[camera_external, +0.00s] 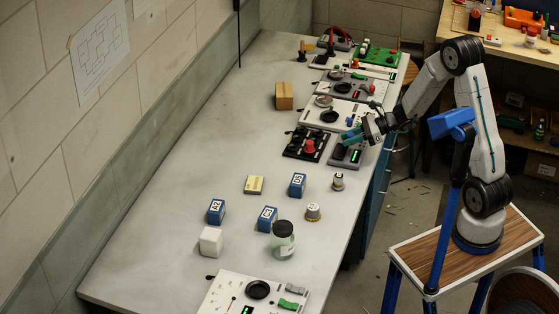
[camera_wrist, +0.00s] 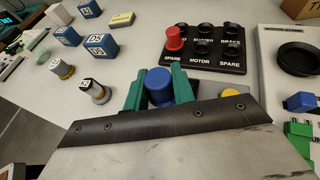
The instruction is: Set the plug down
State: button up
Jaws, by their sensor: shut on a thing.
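My gripper (camera_external: 355,134) is over the right side of the bench, just right of the socket board. In the wrist view its green fingers (camera_wrist: 158,88) are shut on a blue round-topped plug (camera_wrist: 159,84). The plug's lower part is hidden. The black socket board (camera_external: 296,153) has two rows of labelled sockets, including SPARE, MOTOR and BRAKE, and also shows in the wrist view (camera_wrist: 216,66). A red plug (camera_wrist: 173,38) stands in its left part, and shows in the outside view too (camera_external: 309,146). I cannot tell how high the blue plug is above the bench.
A small dark box with a green display (camera_external: 346,155) is under my gripper. Panels with dials (camera_external: 333,113) stand behind. Blue labelled blocks (camera_external: 297,185), small knobbed pieces (camera_external: 337,181) and a jar (camera_external: 283,240) are nearer. The bench's left side (camera_external: 200,140) is clear.

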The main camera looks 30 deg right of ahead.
jog(key=shift+s+a, duration=0.2)
jog(key=shift+a, duration=0.05)
jog(key=shift+n+g+y, duration=0.4)
jog(key=shift+n+g, duration=0.3)
jog(key=a, duration=0.7)
jog(key=shift+s+f, duration=0.2)
jog(key=shift+f, duration=0.15)
jog(key=shift+g, duration=0.3)
jog(key=w+a, duration=0.1)
jog(key=a, duration=0.3)
jog(key=w+a, duration=0.1)
jog(key=a, duration=0.3)
jog(key=w+a+r, duration=0.1)
jog(key=a, duration=0.3)
jog(key=shift+w+a, duration=0.1)
jog(key=shift+w, duration=0.3)
jog(key=w+a+r, duration=0.1)
jog(key=w+a, duration=0.2)
jog(key=a, duration=0.3)
jog(key=r+m+t, duration=0.2)
send_over(265, 167)
jog(key=shift+h, duration=0.3)
notch_tip(265, 167, down, 10)
jog(key=shift+w+r, duration=0.1)
jog(key=shift+r, duration=0.15)
jog(key=shift+f, duration=0.1)
jog(key=o, duration=1)
jog(key=shift+f, duration=0.1)
